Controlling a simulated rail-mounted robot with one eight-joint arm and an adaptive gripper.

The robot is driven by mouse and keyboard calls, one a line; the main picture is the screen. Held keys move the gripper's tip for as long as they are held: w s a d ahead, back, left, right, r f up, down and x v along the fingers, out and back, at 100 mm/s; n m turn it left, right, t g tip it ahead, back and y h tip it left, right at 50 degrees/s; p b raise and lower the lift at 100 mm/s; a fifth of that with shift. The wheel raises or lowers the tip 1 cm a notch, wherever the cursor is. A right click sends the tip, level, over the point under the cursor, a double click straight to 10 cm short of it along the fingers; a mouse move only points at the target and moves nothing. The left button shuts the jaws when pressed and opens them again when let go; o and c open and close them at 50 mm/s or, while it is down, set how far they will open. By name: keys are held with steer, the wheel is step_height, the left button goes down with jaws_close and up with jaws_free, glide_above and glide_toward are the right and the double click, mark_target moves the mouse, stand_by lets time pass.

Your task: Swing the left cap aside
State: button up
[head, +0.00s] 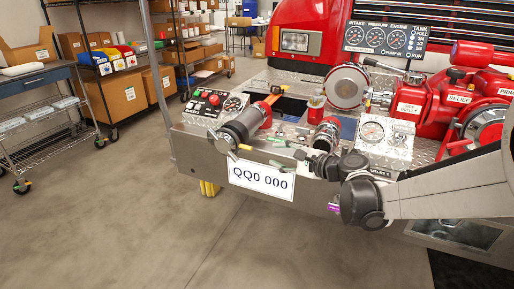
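The left inlet on the bumper ends in a dark round cap (222,141), seen edge-on at the near end of a grey cylinder (241,124) with a red collar. A small orange-tipped lug shows at the cap's right side. My gripper (279,154) reaches in from the right, to the right of the cap and apart from it. Its two green-tipped fingers point left and are spread, with nothing visible between them. My wrist partly hides the bumper front.
A second, shorter inlet (326,134) stands behind my gripper. A plate reading QQ0 000 (261,180) hangs below. A control panel (213,100) lies left of the inlet, and a gauge panel (385,132) lies right. The floor (120,215) in front and left is clear.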

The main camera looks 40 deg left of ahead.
mark_target(250, 148)
steer(key=b+x, duration=0.3)
steer(key=x, duration=1.1)
steer(key=shift+s+a, duration=0.15)
steer(key=shift+a, duration=0.1)
steer(key=shift+c, duration=0.2)
jaws_close()
